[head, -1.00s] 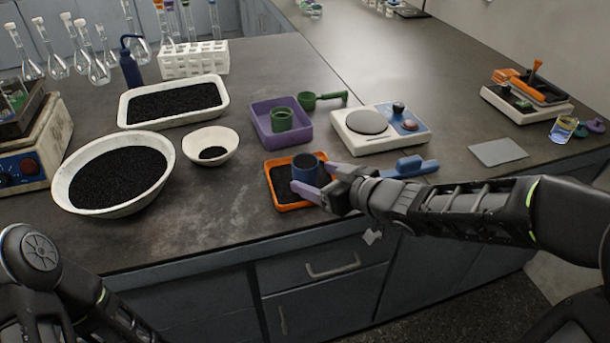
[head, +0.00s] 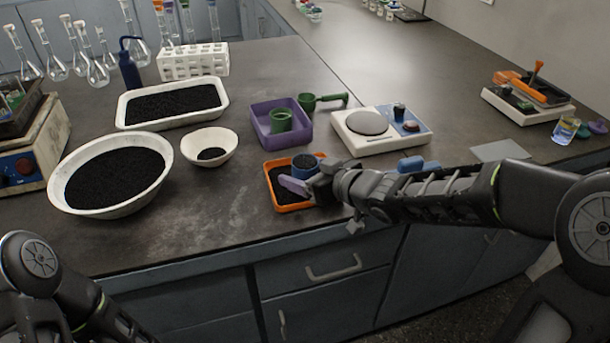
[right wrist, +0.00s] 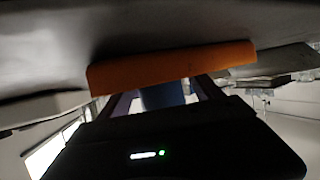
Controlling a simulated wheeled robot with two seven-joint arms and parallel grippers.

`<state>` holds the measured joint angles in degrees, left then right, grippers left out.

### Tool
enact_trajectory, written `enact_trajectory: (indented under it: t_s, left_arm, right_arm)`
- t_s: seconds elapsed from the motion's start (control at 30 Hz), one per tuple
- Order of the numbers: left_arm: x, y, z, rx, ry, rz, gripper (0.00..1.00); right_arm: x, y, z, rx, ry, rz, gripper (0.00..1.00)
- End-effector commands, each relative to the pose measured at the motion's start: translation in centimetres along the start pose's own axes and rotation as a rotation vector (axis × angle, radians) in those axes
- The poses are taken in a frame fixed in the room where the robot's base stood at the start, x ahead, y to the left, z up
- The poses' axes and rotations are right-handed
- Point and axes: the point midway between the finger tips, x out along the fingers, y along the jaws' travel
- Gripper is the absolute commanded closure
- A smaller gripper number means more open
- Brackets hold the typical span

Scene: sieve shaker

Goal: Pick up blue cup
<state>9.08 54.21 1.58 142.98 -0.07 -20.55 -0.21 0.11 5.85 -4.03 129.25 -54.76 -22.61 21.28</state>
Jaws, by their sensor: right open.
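The blue cup (head: 306,163) stands in the orange tray (head: 293,207), at the tray's back right; its lower part is hidden by my gripper. Dark granules show in its mouth and on the tray floor. My right gripper (head: 307,178) is open, low at the tray, with a purple finger in front of the cup. Whether the fingers touch the cup cannot be told. My left gripper is out of view.
A purple tray (head: 261,127) with a green cup (head: 281,120) stands behind. A white scale (head: 381,143) and a blue scoop (head: 411,164) are to the right. White bowls (head: 209,139) (head: 62,190) stand left. The counter front left of the orange tray is clear.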

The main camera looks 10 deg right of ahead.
Motion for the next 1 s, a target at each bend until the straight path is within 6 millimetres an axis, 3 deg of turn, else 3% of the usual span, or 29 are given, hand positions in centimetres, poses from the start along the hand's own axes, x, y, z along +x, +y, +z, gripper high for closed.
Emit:
enact_trajectory:
  t_s: [0.17, 1.0]
  left_arm:
    - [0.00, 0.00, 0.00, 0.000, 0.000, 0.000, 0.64]
    - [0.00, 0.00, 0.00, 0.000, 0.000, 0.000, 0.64]
  right_arm:
    - [-0.01, 0.00, 0.01, 0.000, 0.000, 0.000, 0.27]
    - [-0.01, 0.01, 0.00, 0.000, 0.000, 0.000, 0.96]
